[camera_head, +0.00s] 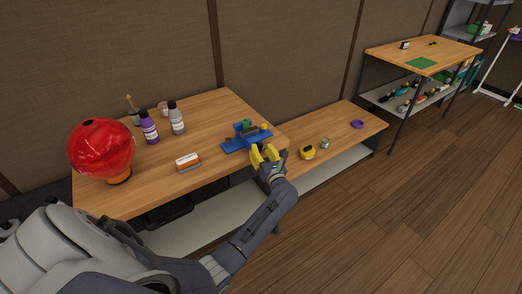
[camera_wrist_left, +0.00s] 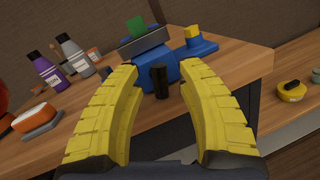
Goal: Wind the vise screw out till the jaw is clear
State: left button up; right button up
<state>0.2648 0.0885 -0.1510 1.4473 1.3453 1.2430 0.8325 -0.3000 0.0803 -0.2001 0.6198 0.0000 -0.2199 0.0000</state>
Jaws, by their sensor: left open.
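The blue vise (camera_head: 236,144) sits near the right end of the wooden workbench, with a small green piece (camera_head: 246,124) at its top. In the left wrist view the vise (camera_wrist_left: 158,65) stands just ahead, with the green piece (camera_wrist_left: 136,26) above a grey jaw (camera_wrist_left: 143,39) and a yellow block (camera_wrist_left: 192,33) on its right part. A dark upright handle (camera_wrist_left: 160,80) shows at its near side. My left gripper (camera_head: 264,155) is at the bench's front edge by the vise. Its yellow fingers (camera_wrist_left: 168,85) are open, with the handle seen between them, apparently untouched. My right gripper is not seen.
A red ball-like helmet (camera_head: 101,146), a purple bottle (camera_head: 148,127), a grey bottle (camera_head: 176,118) and an orange-and-white brush-like block (camera_head: 188,161) stand on the bench. A lower bench (camera_head: 340,131) on the right holds a yellow tape measure (camera_head: 307,152) and a purple ring (camera_head: 357,124).

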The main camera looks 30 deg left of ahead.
pick_arm(q)
jog(key=shift+s+d, duration=0.1)
jog(key=r+v, duration=0.1)
jog(key=v, duration=1)
jog(key=shift+s+d+f, duration=0.25)
jog(key=shift+d+f, duration=0.1)
jog(key=shift+f, duration=0.15)
